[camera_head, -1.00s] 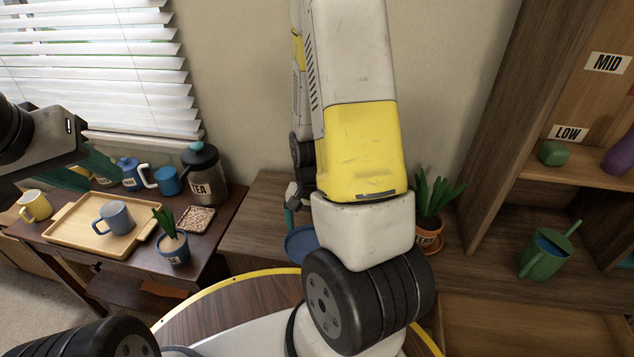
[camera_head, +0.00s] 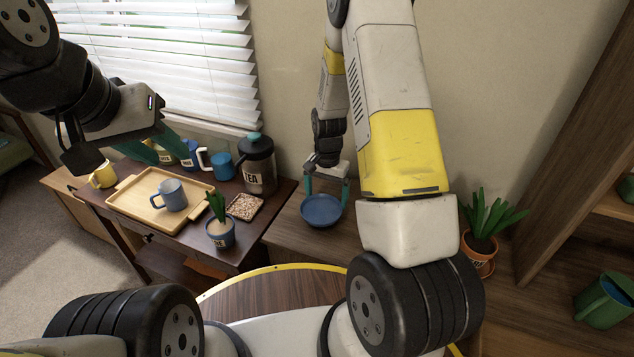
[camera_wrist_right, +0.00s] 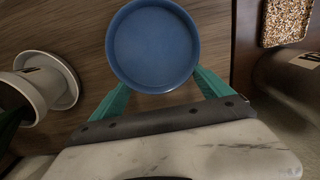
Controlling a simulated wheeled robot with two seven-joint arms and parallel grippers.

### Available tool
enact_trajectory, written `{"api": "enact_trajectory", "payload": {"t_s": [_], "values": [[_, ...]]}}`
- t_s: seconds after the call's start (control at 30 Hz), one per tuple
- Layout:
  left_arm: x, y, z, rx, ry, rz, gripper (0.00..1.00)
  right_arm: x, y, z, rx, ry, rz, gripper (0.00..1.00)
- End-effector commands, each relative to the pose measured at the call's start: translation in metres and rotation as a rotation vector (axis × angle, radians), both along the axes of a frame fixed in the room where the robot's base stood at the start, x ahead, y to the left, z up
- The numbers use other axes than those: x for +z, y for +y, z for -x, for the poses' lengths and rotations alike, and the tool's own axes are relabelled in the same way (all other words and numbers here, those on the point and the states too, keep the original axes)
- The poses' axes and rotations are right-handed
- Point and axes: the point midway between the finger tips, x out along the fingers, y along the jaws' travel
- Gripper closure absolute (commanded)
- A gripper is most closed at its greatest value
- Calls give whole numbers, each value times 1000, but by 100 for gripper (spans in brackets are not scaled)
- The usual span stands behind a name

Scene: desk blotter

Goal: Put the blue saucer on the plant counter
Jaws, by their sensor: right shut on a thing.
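The blue saucer (camera_head: 321,213) is between the teal fingers of my right gripper (camera_head: 326,190), which is shut on it. In the right wrist view the saucer (camera_wrist_right: 152,45) is round and shallow, looks empty, and has a finger at either side of its near edge. Brown wood of the plant counter (camera_head: 288,237) lies below it; I cannot tell whether the saucer touches it. My left gripper (camera_head: 165,150) is over the back of the dark tea table, fingers apart, with nothing seen between them.
A terracotta-potted plant (camera_head: 480,246) stands right of my right arm. A pale pot on a saucer (camera_wrist_right: 45,85) shows in the wrist view. The dark table holds a tray (camera_head: 135,198) with a mug, a tea canister (camera_head: 258,170), a blue-potted plant (camera_head: 220,232) and a seed tray (camera_head: 245,207).

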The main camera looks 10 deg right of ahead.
Motion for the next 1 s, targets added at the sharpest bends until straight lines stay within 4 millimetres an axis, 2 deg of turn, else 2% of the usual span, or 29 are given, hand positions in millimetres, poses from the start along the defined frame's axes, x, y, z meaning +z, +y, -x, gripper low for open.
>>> {"api": "enact_trajectory", "payload": {"t_s": [0.1, 0.2, 0.53, 0.57, 0.6, 0.87, 1.0], "values": [[0, 0, 0, 0, 0, 0, 64, -19, 0, 2, -1, 5, 0, 53], [0, 0, 0, 0, 0, 0, 64, -29, 0, 1, 0, 2, 0, 53], [0, 0, 0, 0, 0, 0, 64, -31, 0, 1, 0, 1, 0, 53], [0, 0, 0, 0, 0, 0, 64, -32, 0, 1, 0, 1, 0, 9], [0, 0, 0, 0, 0, 0, 64, -32, 0, 1, 0, 1, 0, 1], [0, 0, 0, 0, 0, 0, 64, -30, 0, 1, 0, 0, 0, 0], [0, 0, 0, 0, 0, 0, 64, -19, 0, 0, 0, -2, 0, 0]]}}
